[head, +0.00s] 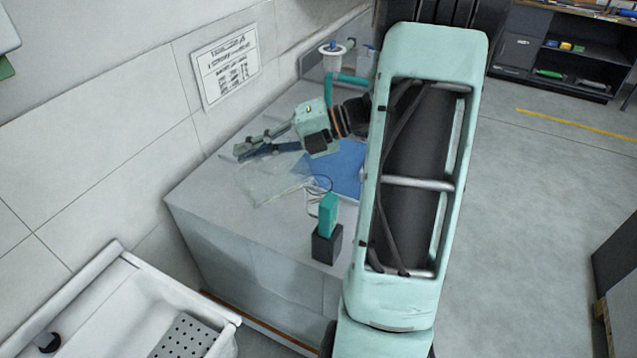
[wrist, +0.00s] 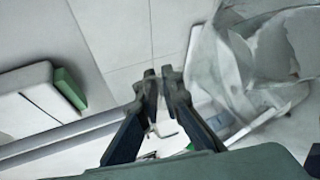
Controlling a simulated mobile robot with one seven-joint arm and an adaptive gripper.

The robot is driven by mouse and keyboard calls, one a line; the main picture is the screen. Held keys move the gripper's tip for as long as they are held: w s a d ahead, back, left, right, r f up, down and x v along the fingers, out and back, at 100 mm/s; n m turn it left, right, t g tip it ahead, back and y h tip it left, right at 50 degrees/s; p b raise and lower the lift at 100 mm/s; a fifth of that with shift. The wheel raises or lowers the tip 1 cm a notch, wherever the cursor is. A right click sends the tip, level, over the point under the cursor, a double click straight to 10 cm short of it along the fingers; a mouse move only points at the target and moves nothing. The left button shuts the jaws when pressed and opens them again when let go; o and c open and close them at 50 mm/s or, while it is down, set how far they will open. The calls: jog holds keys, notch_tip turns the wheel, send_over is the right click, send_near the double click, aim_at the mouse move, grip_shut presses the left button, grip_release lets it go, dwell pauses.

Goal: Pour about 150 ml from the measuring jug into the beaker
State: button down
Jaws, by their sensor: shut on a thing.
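My gripper (head: 243,152) is over the bench, its fingers nearly together, and it also shows in the wrist view (wrist: 158,76). It is shut on the clear measuring jug (head: 272,182), whose grasped part is hard to make out. The jug's see-through body is on the near side of the fingers in the head view and fills the upper right of the wrist view (wrist: 245,70). It looks tilted; its liquid level cannot be read. A clear vessel with a dark round rim, apparently the beaker (head: 312,201), stands on the bench right of the jug, partly behind a teal block.
A blue mat (head: 347,166) lies on the grey bench (head: 205,197). The teal block (head: 327,212) stands in a black holder (head: 326,247) near the front edge. A white container (head: 333,62) is at the back. A sink (head: 105,290) is at lower left; my arm hides the bench's right side.

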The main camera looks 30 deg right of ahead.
jog(key=shift+s+d+r+y+p, duration=0.1)
jog(key=shift+d+r+y+p, duration=0.35)
jog(key=shift+d+p, duration=0.35)
dwell(0.5)
jog(key=shift+r+p, duration=0.2)
jog(key=shift+p, duration=0.1)
jog(key=shift+s+d+r+m+t+y+p, duration=0.1)
jog(key=shift+d+r+m+t+y+p, duration=0.1)
jog(key=shift+d+r+y+p, duration=0.25)
jog(key=shift+d+r+m+t+y+p, duration=0.1)
jog(key=shift+d+t+y+p, duration=0.1)
jog(key=shift+d+p, duration=0.3)
dwell(0.7)
